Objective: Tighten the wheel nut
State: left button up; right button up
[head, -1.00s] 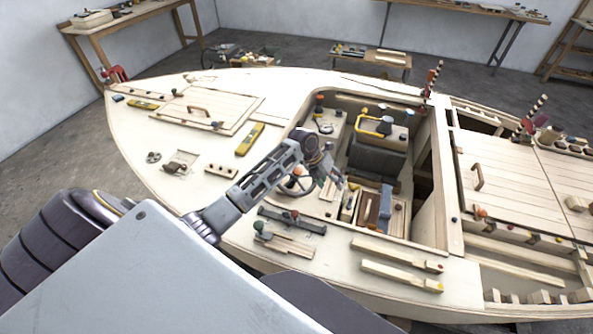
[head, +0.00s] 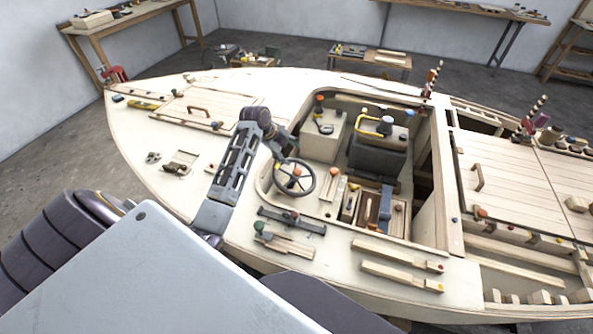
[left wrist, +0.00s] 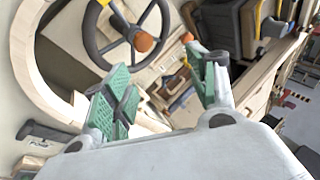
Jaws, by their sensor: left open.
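The steering wheel (head: 294,180) is dark, with an orange nut (head: 297,171) at its hub, at the front left of the cockpit. In the left wrist view the wheel (left wrist: 97,40) is at the top and the orange nut (left wrist: 143,41) lies beyond the gripper. My left gripper (left wrist: 165,95) has green-padded fingers spread apart with nothing between them. In the head view the left gripper (head: 282,158) is small and partly hidden by its wrist, close to the wheel's upper rim. I cannot tell whether it touches the rim. My right gripper is out of view.
The cockpit rim (head: 262,190) curves around the wheel. A grey seat (head: 377,156) and a pale box (head: 322,138) stand behind it. Loose wooden pieces (head: 397,276) and a dark rail (head: 291,221) lie on the near deck.

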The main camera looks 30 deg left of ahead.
aim_at(297, 171)
pick_arm(q)
jog(key=n, duration=0.3)
jog(key=s+n, duration=0.1)
jog(key=n, duration=0.6)
jog(key=shift+s+a+f+g+y, duration=0.25)
jog(key=shift+a+f+g+y, duration=0.05)
jog(key=shift+a+f+g, duration=0.1)
jog(key=shift+x, duration=6.9)
jog(key=shift+w+r, duration=0.1)
jog(key=c, duration=1)
jog(key=shift+c, duration=0.2)
jog(key=shift+m, duration=0.3)
